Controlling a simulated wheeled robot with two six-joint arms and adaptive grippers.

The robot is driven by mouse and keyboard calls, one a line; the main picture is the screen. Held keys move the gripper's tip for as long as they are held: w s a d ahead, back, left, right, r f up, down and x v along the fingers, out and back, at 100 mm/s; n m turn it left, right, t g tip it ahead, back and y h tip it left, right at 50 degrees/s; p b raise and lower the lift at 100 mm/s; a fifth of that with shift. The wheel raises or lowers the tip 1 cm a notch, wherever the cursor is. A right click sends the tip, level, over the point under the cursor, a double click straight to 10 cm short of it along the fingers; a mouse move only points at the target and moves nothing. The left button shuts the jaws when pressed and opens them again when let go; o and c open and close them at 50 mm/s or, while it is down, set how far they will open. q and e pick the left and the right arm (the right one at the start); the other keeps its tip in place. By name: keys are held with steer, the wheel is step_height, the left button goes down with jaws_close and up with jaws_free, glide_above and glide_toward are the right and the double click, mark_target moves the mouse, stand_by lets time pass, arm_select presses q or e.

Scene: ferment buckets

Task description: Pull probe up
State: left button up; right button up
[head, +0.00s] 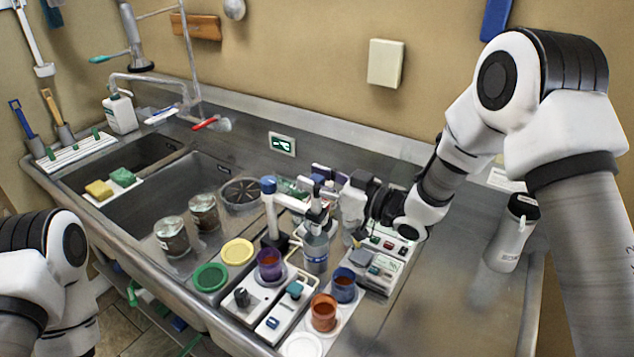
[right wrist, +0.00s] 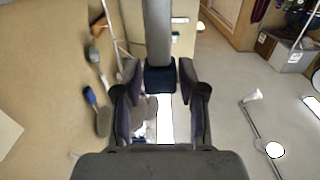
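A probe stand with a pale upright post (head: 271,215) and blue cap stands on the counter. Beside it, a slim upright part that looks like the probe (head: 317,205) rises above a grey-blue jar (head: 317,255). My right gripper (head: 350,200) comes in from the right at about the height of the stand's top. In the right wrist view its fingers (right wrist: 160,98) are apart, with a grey cylinder and dark blue end (right wrist: 160,77) between or just beyond them. I cannot tell whether this is the post or probe. My left gripper is out of view.
Small devices (head: 384,250), a purple cup (head: 269,264), an orange cup (head: 324,312) and a blue cup (head: 343,285) crowd the front. Glass jars (head: 172,237) stand left, by the sink (head: 140,207).

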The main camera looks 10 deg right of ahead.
steer(key=shift+a+f, duration=0.1)
steer(key=shift+a, duration=0.05)
steer(key=shift+s, duration=0.1)
steer(key=v, duration=1.2)
stand_by(0.8)
